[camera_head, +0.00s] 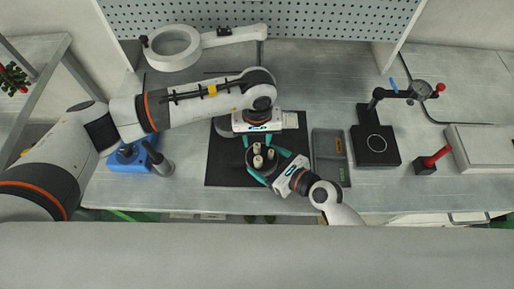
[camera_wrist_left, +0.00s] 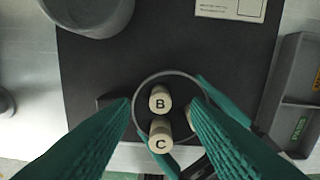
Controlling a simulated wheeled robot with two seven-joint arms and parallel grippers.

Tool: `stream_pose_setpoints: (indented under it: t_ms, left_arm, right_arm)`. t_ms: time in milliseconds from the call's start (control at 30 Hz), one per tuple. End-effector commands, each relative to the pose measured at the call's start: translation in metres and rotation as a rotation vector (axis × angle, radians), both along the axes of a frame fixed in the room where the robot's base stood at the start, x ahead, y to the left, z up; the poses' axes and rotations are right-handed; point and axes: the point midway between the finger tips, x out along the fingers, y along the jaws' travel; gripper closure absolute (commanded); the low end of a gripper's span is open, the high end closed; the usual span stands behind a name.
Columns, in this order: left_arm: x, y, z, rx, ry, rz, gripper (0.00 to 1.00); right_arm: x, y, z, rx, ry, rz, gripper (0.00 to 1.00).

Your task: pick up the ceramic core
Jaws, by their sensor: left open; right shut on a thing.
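Cream cylindrical ceramic cores stand in a round dark dish (camera_head: 251,168) on the black mat. In the left wrist view, one core is marked B (camera_wrist_left: 160,98) and one C (camera_wrist_left: 160,138); a third, at the right, is mostly hidden by my left gripper's finger. My left gripper (camera_wrist_left: 161,101) is open above the dish, with its teal fingers either side of the B and C cores and nothing between them in its grip. My right gripper (camera_head: 266,169) reaches in from the lower right and is shut on the dish, its teal fingers along the rim.
A grey tray (camera_head: 330,176) lies right of the mat (camera_head: 222,166). A black stand (camera_head: 376,146) and a red-handled tool (camera_head: 430,162) are farther right. A blue device (camera_head: 128,160) stands at left, and a ring-shaped lamp (camera_head: 172,48) at the back.

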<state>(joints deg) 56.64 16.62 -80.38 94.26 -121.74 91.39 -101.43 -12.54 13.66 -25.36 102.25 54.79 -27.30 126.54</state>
Motion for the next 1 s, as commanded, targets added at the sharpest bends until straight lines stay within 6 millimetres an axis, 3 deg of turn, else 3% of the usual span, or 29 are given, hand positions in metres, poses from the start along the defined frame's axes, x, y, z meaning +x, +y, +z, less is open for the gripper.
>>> stream_pose_setpoints:
  t_ms: [167, 433, 700, 1000]
  left_arm:
    - [0.0, 0.0, -0.022, 0.0, 0.0, 0.001, 0.57]
    - [0.0, 0.0, -0.025, 0.0, -0.001, 0.0, 0.57]
    - [0.0, 0.0, -0.025, 0.0, -0.001, 0.001, 1.0]
    - [0.001, 0.0, -0.021, -0.001, -0.002, 0.001, 1.0]
  right_arm:
    - [-0.002, 0.0, -0.004, -0.003, 0.011, 0.002, 0.7]
    - [-0.002, 0.0, -0.004, -0.003, 0.011, 0.003, 0.7]
    - [-0.003, 0.0, -0.004, -0.003, 0.011, 0.003, 0.7]
    - [-0.003, 0.0, -0.004, -0.003, 0.011, 0.003, 0.7]
